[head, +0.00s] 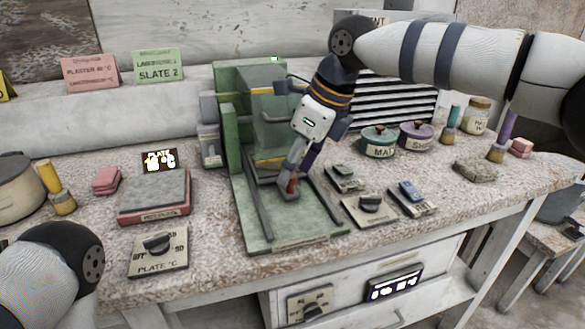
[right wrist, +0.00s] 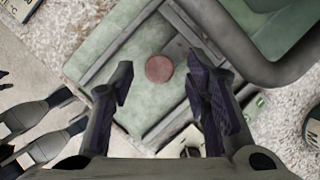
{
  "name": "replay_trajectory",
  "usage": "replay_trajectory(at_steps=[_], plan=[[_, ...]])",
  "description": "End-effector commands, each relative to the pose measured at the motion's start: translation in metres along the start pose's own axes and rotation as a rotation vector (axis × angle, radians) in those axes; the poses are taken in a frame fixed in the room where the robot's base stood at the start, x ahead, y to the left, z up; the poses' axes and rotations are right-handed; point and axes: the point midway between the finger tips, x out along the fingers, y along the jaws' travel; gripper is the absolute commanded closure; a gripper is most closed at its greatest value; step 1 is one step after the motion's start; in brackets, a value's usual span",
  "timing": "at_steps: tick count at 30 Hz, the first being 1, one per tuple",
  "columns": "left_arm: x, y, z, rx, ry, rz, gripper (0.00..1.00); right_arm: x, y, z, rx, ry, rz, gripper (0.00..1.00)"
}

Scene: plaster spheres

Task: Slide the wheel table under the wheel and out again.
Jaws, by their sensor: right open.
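The green wheel machine (head: 232,130) stands on the bench, with an upright frame at the back and a flat base with dark rails in front. The wheel itself is hard to make out behind its guard and my arm. The wheel table is partly hidden by my right gripper (head: 291,183). A red knob (head: 291,187) shows at the gripper's tip. In the right wrist view the round red-brown knob (right wrist: 159,69) lies between the spread fingers of my right gripper (right wrist: 158,88), with a gap on both sides. My left gripper is outside the head view.
Left of the machine are a hot plate (head: 155,192) and a dial box (head: 158,250). Right of it are small switch boxes, a dial plate (head: 368,207), a green pot (head: 379,140) and a purple pot (head: 416,134). The bench's front edge is close to the machine's base.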

Motion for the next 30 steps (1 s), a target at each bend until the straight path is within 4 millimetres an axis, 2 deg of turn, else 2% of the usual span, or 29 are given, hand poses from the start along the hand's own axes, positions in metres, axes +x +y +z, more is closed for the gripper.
replay_trajectory(at_steps=[6, 12, 16, 22, 23, 24, 26, 28, 30], plan=[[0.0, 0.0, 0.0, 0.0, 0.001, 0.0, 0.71, -0.061, 0.0, 0.001, 0.0, -0.004, -0.004, 0.57], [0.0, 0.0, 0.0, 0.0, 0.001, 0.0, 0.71, -0.099, 0.0, 0.0, 0.0, -0.002, -0.002, 0.57], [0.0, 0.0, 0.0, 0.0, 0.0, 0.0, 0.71, -0.107, 0.001, 0.0, -0.001, -0.001, 0.0, 0.57], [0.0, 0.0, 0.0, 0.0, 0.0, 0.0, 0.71, -0.108, 0.001, 0.0, -0.001, -0.001, 0.0, 0.57], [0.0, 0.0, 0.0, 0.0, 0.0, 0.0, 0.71, -0.107, 0.001, 0.0, -0.001, 0.0, 0.0, 0.61], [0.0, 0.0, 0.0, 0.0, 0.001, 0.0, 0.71, -0.107, -0.002, -0.002, 0.006, 0.004, -0.01, 0.7], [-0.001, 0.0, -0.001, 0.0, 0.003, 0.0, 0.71, -0.103, -0.017, -0.014, 0.046, 0.029, -0.075, 0.84], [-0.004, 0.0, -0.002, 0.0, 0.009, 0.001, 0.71, -0.098, -0.057, -0.045, 0.143, 0.075, -0.248, 1.0], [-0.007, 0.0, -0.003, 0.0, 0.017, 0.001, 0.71, -0.099, -0.11, -0.088, 0.254, 0.096, -0.502, 1.0]])
